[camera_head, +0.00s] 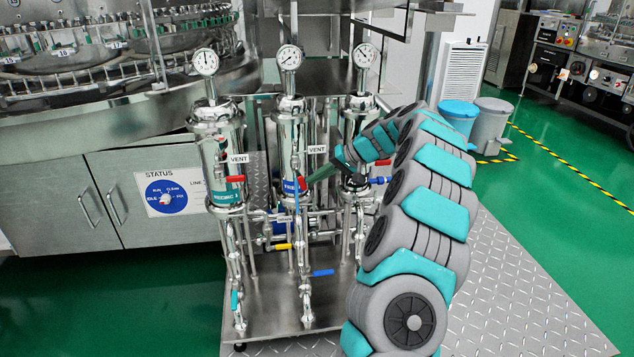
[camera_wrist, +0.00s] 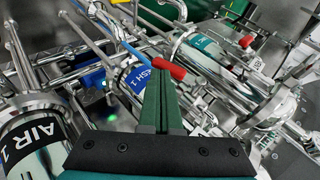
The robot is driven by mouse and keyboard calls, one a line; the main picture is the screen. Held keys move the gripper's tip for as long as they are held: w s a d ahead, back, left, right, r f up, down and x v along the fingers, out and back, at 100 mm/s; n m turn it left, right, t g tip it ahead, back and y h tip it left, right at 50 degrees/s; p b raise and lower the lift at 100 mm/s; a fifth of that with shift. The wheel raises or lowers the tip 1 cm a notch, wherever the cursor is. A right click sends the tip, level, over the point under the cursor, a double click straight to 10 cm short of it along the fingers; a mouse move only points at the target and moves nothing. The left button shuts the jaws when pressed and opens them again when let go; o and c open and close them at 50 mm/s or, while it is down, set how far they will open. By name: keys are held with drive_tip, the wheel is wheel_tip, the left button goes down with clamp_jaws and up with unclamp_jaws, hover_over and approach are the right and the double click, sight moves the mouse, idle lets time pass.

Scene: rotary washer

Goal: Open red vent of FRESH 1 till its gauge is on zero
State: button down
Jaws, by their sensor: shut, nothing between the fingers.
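FRESH 1 is the middle steel filter housing (camera_head: 291,140), with a blue label (camera_head: 290,187); its "SH 1" label end (camera_wrist: 136,82) shows in the wrist view. Its red vent handle (camera_head: 302,183) sits beside the label and also shows in the wrist view (camera_wrist: 167,68). Its round gauge (camera_head: 290,57) is on top; the needle is too small to read surely. My gripper (camera_head: 309,181) reaches in from the right. Its green fingers (camera_wrist: 162,84) are shut and empty, tips right by the red handle. I cannot tell whether they touch it.
A left housing with a teal label (camera_head: 228,197) has its own red handle (camera_head: 235,179) and gauge (camera_head: 205,62). The AIR 1 housing (camera_wrist: 38,140) stands on the other side, partly behind my arm. Pipes with yellow (camera_head: 282,247) and blue (camera_head: 322,273) handles run below.

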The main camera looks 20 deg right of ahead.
drive_tip(key=shift+w+a+f+m+t+y+b, duration=0.15)
drive_tip(key=shift+a+f+t+y+b, duration=0.15)
drive_tip(key=shift+y+b, duration=0.25)
drive_tip(key=shift+s+a+f+m+t+y+b, duration=0.1)
drive_tip(key=shift+a+f+m+t+y+b, duration=0.2)
drive_tip(key=shift+y, duration=0.45)
drive_tip(key=shift+d, duration=0.15)
drive_tip(key=shift+d, duration=0.1)
